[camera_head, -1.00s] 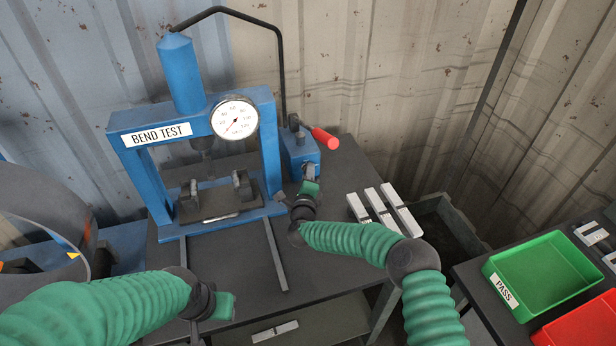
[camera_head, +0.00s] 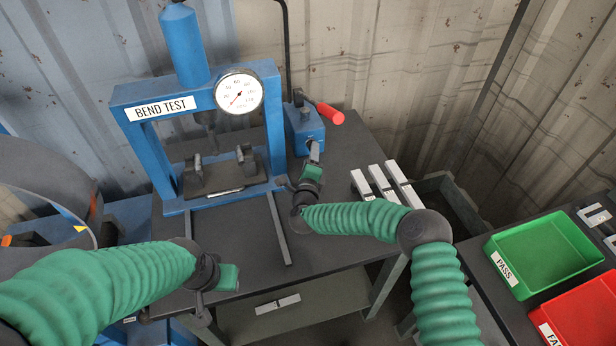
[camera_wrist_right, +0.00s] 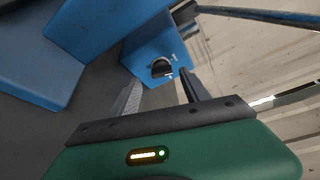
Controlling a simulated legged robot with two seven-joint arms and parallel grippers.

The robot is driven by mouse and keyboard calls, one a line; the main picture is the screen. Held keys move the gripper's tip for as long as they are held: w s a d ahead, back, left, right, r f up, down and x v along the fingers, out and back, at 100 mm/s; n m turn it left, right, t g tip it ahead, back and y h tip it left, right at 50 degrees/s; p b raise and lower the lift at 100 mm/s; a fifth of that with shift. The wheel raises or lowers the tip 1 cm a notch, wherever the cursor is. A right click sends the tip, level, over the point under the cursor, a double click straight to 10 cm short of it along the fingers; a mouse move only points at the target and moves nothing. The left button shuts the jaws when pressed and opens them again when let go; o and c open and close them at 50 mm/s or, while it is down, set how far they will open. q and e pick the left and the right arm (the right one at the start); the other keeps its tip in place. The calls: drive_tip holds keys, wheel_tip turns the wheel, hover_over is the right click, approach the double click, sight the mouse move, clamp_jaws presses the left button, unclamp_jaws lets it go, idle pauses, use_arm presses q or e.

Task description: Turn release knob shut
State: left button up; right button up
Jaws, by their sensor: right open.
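The release knob (camera_wrist_right: 161,68) is a small round dark knob with a light flat face, on the blue pump block (camera_wrist_right: 155,48) in the right wrist view. White marks sit beside it. In the head view the pump block (camera_head: 304,128) stands right of the blue press, and the knob cannot be made out. My right gripper (camera_head: 315,150) is in front of the block. In the wrist view its open fingers (camera_wrist_right: 160,92) point at the knob, one on each side, apparently short of it and empty. My left gripper (camera_head: 228,278) is low at the table's front; its fingers are unclear.
The blue bend-test press (camera_head: 190,95) with its gauge (camera_head: 238,92) stands left of the pump. A red-gripped pump handle (camera_head: 330,113) sticks out to the right. Metal bars (camera_head: 385,186) lie right of my right gripper. Green (camera_head: 545,255) and red (camera_head: 585,325) trays are at far right.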

drive_tip(key=s, duration=0.4)
drive_tip(key=s+r, duration=0.1)
drive_tip(key=s, duration=0.4)
drive_tip(key=s+a, duration=0.1)
drive_tip(key=s, duration=0.3)
drive_tip(key=shift+s+r, duration=0.2)
drive_tip(key=shift+r, duration=0.1)
